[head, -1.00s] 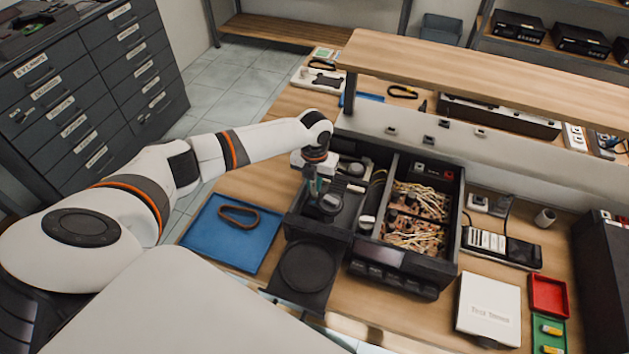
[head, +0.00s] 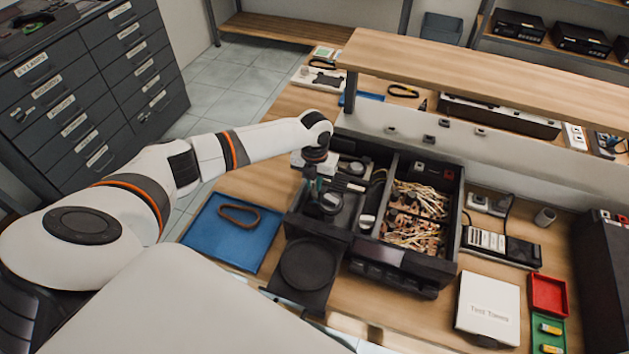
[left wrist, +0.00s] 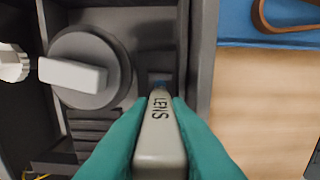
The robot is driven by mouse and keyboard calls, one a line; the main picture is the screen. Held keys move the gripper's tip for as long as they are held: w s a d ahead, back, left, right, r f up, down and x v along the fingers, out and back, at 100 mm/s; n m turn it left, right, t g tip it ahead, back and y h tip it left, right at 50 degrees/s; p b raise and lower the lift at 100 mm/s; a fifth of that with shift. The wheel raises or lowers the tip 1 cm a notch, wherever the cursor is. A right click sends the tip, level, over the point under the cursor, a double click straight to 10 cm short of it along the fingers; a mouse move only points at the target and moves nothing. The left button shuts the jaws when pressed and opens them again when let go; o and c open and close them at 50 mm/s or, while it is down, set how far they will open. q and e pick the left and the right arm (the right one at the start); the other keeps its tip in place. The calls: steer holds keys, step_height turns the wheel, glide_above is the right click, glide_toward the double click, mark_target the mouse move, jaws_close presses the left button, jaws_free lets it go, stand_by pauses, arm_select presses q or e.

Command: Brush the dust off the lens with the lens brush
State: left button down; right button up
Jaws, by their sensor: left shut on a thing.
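My left gripper (head: 312,187) reaches down into the left part of the opened hifi unit (head: 455,215). In the left wrist view, its teal fingers (left wrist: 160,140) are shut on the grey handle of the lens brush (left wrist: 158,128), which is marked LENS. The brush points away from the fingers, and its bluish tip is at a small grey patch in the mechanism, just right of a round grey part (left wrist: 88,68) with a pale bar. The lens is not clearly seen; the brush tip may cover it. I cannot tell whether the tip touches. My right gripper is out of view.
The unit's dark walls and divider stand close around the gripper. Its disc tray (head: 308,264) sticks out in front. A blue mat (head: 215,245) with a brown belt loop (head: 239,214) lies left. A white box (head: 488,306) and red tray (head: 548,295) lie right. A wooden shelf (head: 480,85) overhangs behind.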

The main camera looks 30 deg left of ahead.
arm_select(q)
steer(key=shift+f, duration=0.2)
stand_by(0.3)
steer(key=shift+s+d+r+p, duration=0.1)
steer(key=shift+s+p, duration=0.2)
steer(key=shift+s+p, duration=0.3)
steer(key=shift+s+d, duration=0.15)
steer(key=shift+s, duration=0.15)
steer(key=shift+r+p, duration=0.15)
steer(key=shift+p, duration=0.25)
stand_by(0.5)
steer(key=shift+w, duration=0.15)
steer(key=shift+f, duration=0.25)
stand_by(1.1)
steer(key=shift+w+a+b, duration=0.25)
steer(key=shift+w+b, duration=0.65)
steer(key=shift+r, duration=0.25)
stand_by(0.6)
